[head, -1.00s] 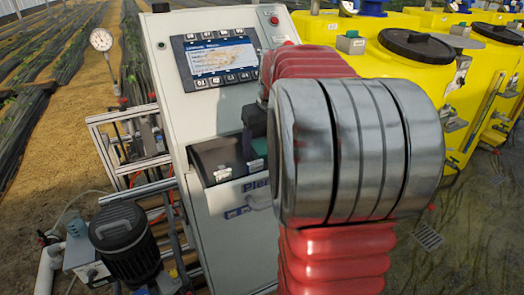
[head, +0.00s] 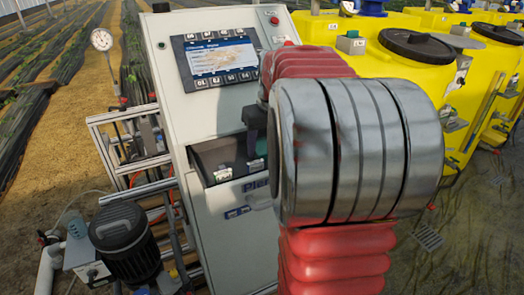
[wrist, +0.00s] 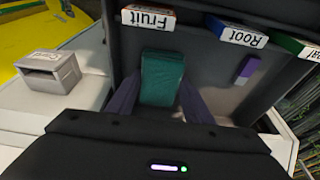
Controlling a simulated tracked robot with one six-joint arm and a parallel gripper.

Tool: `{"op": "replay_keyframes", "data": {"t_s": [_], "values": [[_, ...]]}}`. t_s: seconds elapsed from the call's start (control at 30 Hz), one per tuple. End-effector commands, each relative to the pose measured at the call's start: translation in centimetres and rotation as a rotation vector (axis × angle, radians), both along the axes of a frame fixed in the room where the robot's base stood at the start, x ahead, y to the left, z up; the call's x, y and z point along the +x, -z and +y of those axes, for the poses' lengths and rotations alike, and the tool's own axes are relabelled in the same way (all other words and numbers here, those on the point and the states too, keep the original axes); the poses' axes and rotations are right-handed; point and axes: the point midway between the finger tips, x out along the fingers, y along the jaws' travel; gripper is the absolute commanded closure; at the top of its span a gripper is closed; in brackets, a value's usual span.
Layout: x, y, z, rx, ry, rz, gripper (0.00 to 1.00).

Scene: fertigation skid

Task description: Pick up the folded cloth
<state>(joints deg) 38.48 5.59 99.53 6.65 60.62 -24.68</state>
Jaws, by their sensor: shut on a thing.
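The folded cloth (wrist: 163,78) is a dark green block in the middle of the wrist view, in the grey shelf recess of the cabinet. My gripper (wrist: 160,100) has one finger on each side of its near part and is shut on it. I cannot tell whether the cloth is clear of the shelf floor. In the head view my gripper (head: 255,120) is a small dark shape at the recess, mostly hidden behind my arm. A little green shows beside it there.
Boxes labelled Fruit (wrist: 148,17) and Root (wrist: 238,33) stand along the recess, with a partly cut-off green one at right. A purple and white block (wrist: 245,69) lies below Root. A grey labelled box (wrist: 50,71) sits left. The control screen (head: 221,57) is above the recess.

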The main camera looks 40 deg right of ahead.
Motion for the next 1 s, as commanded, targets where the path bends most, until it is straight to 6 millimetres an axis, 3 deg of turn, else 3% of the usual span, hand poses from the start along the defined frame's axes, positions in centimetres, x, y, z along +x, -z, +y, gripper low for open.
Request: {"op": "replay_keyframes", "data": {"t_s": [0.13,0.47,0.77,1.0], "values": [[0.0,0.0,0.0,0.0,0.0,0.0,0.76],[0.0,-0.3,-0.1,-0.001,0.001,-0.001,0.76],[0.1,-2.3,0.1,-0.001,-0.002,-0.002,0.76],[-0.1,-2.1,0.3,-0.022,-0.003,-0.075,0.76]]}}
